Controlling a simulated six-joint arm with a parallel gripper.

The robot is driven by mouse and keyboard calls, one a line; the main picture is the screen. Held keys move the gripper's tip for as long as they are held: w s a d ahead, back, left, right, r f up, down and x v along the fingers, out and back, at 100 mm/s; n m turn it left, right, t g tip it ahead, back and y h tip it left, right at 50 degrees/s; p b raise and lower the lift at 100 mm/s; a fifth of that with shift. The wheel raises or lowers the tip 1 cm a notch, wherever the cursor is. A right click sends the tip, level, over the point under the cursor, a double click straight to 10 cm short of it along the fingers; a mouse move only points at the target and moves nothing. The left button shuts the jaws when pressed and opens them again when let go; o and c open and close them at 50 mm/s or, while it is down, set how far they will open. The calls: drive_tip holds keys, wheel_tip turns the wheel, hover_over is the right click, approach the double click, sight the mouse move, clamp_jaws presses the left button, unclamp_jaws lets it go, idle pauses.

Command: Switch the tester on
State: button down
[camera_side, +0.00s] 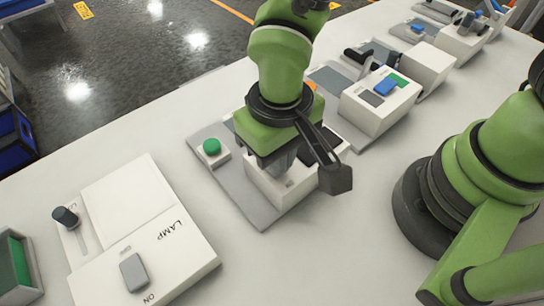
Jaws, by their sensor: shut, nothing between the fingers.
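My gripper (286,165) points down over a white box on a grey base plate (236,190) in the middle of the bench. Its fingers are shut and empty, and my wrist hides much of them. The white box (275,192) is partly covered by my wrist, and I cannot read a label on it or see its switch clearly. I cannot tell whether the fingertips touch it. A round green button (211,146) on a small white block sits at the left of the same plate. No label in view reads "tester".
A white lamp panel (190,240) marked LAMP and ON, with a grey rocker (133,272) and dark knob (65,217), lies at front left. A white box with a blue rocker (385,87) stands behind right. A green-lined tray (18,262) is at far left.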

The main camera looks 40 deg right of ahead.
drive_tip(key=shift+f, duration=0.55)
drive_tip(key=shift+r, duration=3.5)
drive_tip(key=shift+r, duration=0.1)
drive_tip(key=d+r+m+t+y, duration=0.2)
drive_tip(key=d+r+t, duration=0.1)
drive_tip(key=d+r, duration=0.7)
drive_tip(key=s+d+r+m+t, duration=0.2)
drive_tip(key=s+d+r+t, duration=0.2)
drive_tip(key=s+d+r, duration=0.2)
drive_tip(key=shift+s+d, duration=0.3)
drive_tip(key=shift+s, duration=0.05)
